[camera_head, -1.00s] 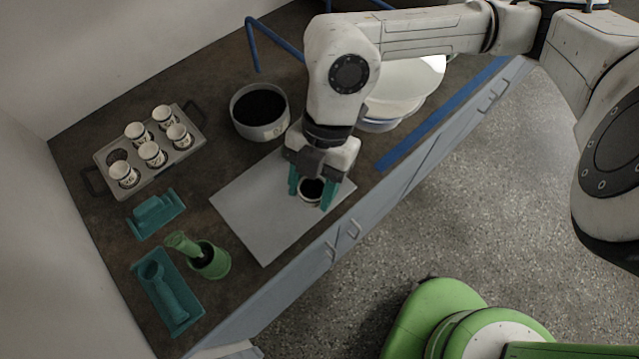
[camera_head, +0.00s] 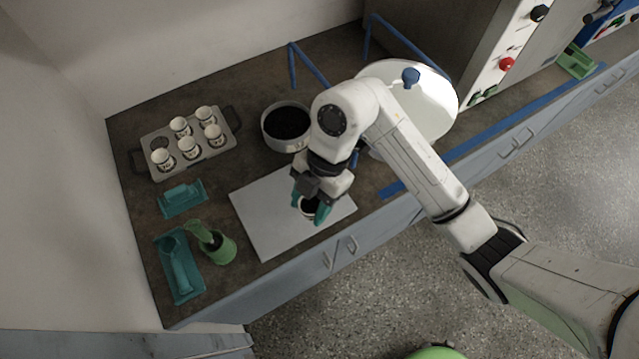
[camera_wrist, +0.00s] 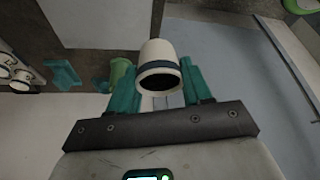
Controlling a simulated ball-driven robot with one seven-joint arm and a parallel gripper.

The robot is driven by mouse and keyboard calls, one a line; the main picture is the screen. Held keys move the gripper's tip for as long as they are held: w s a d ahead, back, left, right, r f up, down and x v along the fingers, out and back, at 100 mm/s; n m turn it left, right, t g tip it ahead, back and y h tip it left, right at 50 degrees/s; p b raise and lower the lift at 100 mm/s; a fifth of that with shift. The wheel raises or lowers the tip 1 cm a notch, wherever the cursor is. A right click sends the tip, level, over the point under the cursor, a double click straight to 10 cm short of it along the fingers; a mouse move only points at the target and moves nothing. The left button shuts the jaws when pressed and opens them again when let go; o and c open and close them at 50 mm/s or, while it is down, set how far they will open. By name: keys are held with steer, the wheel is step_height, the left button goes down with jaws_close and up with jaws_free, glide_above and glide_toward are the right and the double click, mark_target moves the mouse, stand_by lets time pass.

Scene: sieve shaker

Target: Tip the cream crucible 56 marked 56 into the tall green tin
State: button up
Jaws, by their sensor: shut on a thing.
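My gripper (camera_head: 311,208) is shut on a cream crucible (camera_wrist: 159,58) with a dark band, over the pale grey board. In the wrist view the crucible sits between the teal fingers, its dark mouth toward the camera. Its number cannot be read, and its contents cannot be made out. A green tin (camera_head: 223,251) stands left of the board, with a pale green handled thing (camera_head: 197,230) at its mouth. The tin also shows in part in the wrist view (camera_wrist: 121,69). My gripper is to the right of the tin, apart from it.
A grey tray (camera_head: 150,145) at the back left holds several cream crucibles and one empty hole. Teal holders (camera_head: 182,199) (camera_head: 180,270) lie near the tin. A pan of black material (camera_head: 287,123) and a large white round lid (camera_head: 432,100) stand behind. The board (camera_head: 262,238) is mostly clear.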

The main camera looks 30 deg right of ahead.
steer(key=shift+s, duration=0.35)
steer(key=shift+d+r+p, duration=0.1)
steer(key=shift+r+p, duration=0.45)
steer(key=shift+p, duration=0.25)
steer(key=shift+w+d+f+b, duration=0.1)
steer(key=shift+w+d+b, duration=0.2)
steer(key=shift+w+d, duration=1.15)
steer(key=shift+w+d+f+b, duration=0.1)
steer(key=shift+w+d+b, duration=0.2)
steer(key=shift+w+d, duration=1.1)
steer(key=shift+w+d+f+b, duration=0.1)
steer(key=shift+w+d+b, duration=0.35)
steer(key=shift+w, duration=1.75)
steer(key=f+t+b, duration=0.1)
steer(key=t+b, duration=0.1)
steer(key=b, duration=0.3)
steer(key=f+n+t+b, duration=0.1)
steer(key=t+b, duration=0.2)
steer(key=b, duration=0.3)
steer(key=f+t+b, duration=0.1)
steer(key=t+b, duration=0.1)
steer(key=b, duration=0.4)
steer(key=shift+s+d+f+t+h, duration=0.1)
steer(key=shift+d+f+t+h, duration=0.1)
steer(key=shift+f+t+h, duration=0.15)
